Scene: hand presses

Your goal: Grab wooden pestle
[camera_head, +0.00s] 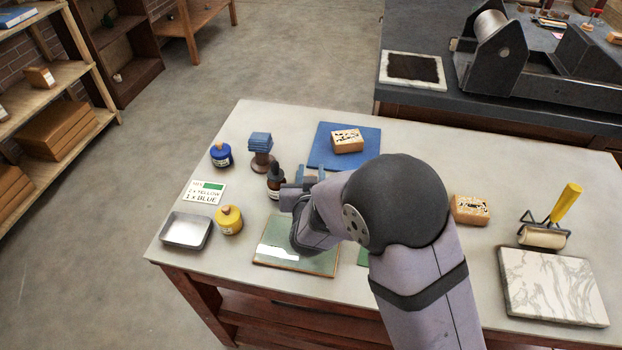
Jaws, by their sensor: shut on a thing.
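My gripper (291,198) reaches left over the table, just right of a dark dropper bottle (274,182) with a white label. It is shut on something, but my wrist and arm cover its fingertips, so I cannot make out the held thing. No wooden pestle can be clearly picked out. A dark brown, round-based thing (262,164) with a stack of blue pieces (260,139) on top stands behind the bottle, apart from my gripper; I cannot tell whether it is a pestle.
A green plate (268,256) lies below my wrist. A blue jar (221,155), yellow jar (229,220), metal tray (187,229) and card (203,191) stand left. A blue mat (325,131) lies behind. A yellow-handled roller (555,220) and marble slab (551,286) are right.

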